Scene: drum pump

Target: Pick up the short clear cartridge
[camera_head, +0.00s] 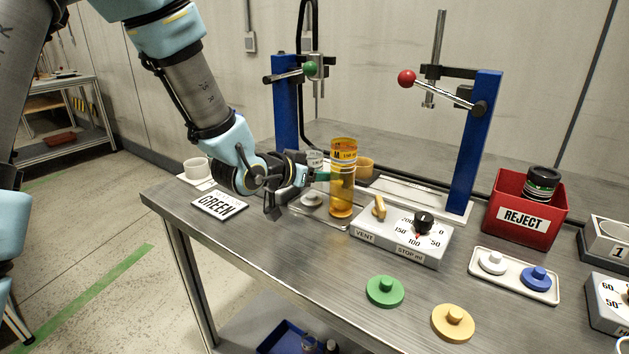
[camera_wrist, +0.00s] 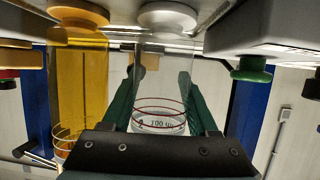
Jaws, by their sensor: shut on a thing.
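The short clear cartridge (camera_wrist: 150,85) stands upright between the green fingers of my gripper (camera_wrist: 158,88) in the wrist view, with red rings and a white printed band near one end. The fingers are shut on its sides. In the head view my gripper (camera_head: 318,176) reaches in from the left, and the cartridge's banded top (camera_head: 315,158) shows just above it.
Blue posts (camera_head: 286,120) (camera_head: 474,140) with levers rise behind. A grey control box (camera_head: 400,240) with knobs stands in front. A red REJECT bin (camera_head: 524,207) holds a dark jar.

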